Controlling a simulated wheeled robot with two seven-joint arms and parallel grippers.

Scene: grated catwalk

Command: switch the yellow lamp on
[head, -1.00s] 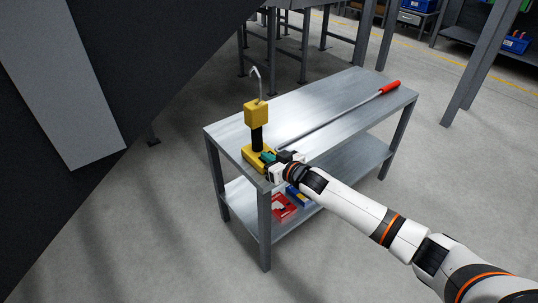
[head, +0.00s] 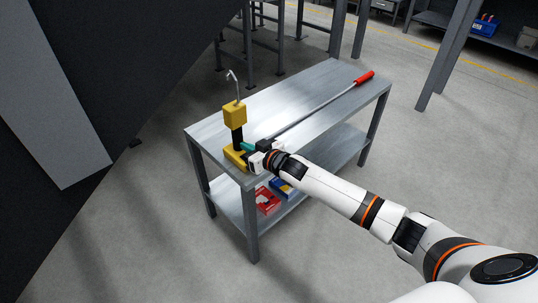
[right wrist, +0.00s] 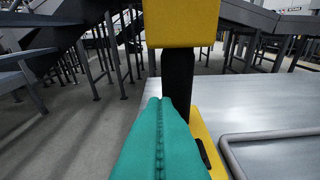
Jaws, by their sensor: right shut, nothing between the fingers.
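The yellow lamp (head: 235,115) stands upright at the near left end of the metal table. It has a block-shaped head with a wire hook on top, a black post (head: 238,138) and a yellow base (head: 232,157). No glow shows on the head. My right gripper (head: 247,147) is beside the post, above the base. In the right wrist view, its teal fingers (right wrist: 164,102) are shut and empty, with their tips overlapping the post (right wrist: 178,80); contact cannot be told. A small dark part (right wrist: 203,152) shows on the base, right of the fingers. My left gripper is out of view.
A long grey bar with a red grip (head: 365,77) lies along the metal table (head: 310,92). A red bin (head: 268,203) and a blue bin (head: 283,187) sit on the lower shelf. A dark slanted structure fills the left side.

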